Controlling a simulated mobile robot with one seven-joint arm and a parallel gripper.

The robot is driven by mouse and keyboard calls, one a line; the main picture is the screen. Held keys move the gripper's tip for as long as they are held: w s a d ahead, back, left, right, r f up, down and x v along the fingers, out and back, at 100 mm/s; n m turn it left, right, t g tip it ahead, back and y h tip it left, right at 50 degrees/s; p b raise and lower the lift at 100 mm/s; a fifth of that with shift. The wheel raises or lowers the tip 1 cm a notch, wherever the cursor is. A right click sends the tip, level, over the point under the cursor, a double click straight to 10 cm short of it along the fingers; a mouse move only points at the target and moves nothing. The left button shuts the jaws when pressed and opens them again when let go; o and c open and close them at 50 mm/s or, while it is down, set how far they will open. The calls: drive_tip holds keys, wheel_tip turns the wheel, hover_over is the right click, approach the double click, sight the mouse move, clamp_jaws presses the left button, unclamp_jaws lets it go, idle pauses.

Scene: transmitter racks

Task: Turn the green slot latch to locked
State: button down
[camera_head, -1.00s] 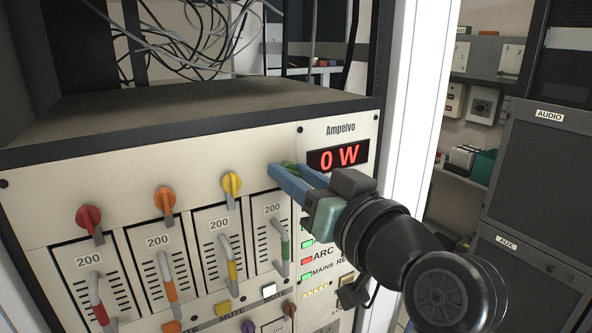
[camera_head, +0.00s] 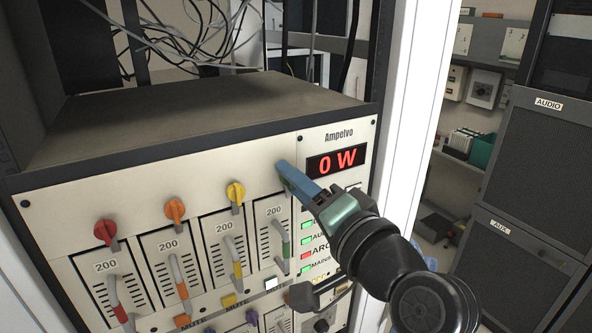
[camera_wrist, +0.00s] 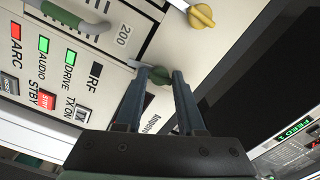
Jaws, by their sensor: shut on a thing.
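The green slot latch (camera_wrist: 159,75) shows between my fingers in the wrist view, against the cream panel. In the head view it is hidden behind the fingers. My gripper (camera_wrist: 160,80) is shut on it, with one finger on each side; in the head view its blue fingertips (camera_head: 284,169) reach the panel above the fourth slot. The green-striped handle (camera_head: 285,238) of that slot module hangs below. The latch's exact angle is hard to tell.
Red (camera_head: 105,232), orange (camera_head: 175,210) and yellow (camera_head: 236,193) latches sit in a row to the left, tabs down. The 0 W display (camera_head: 337,161) is close right of my fingers. The white rack post (camera_head: 415,130) stands further right.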

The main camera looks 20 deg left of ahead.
drive_tip(key=shift+r+m+p, duration=0.1)
drive_tip(key=shift+m+p, duration=0.5)
drive_tip(key=shift+m, duration=0.4)
drive_tip(key=c, duration=0.6)
unclamp_jaws()
drive_tip(key=shift+d, duration=0.1)
drive_tip(key=b+v, duration=0.5)
drive_tip(key=v, duration=0.8)
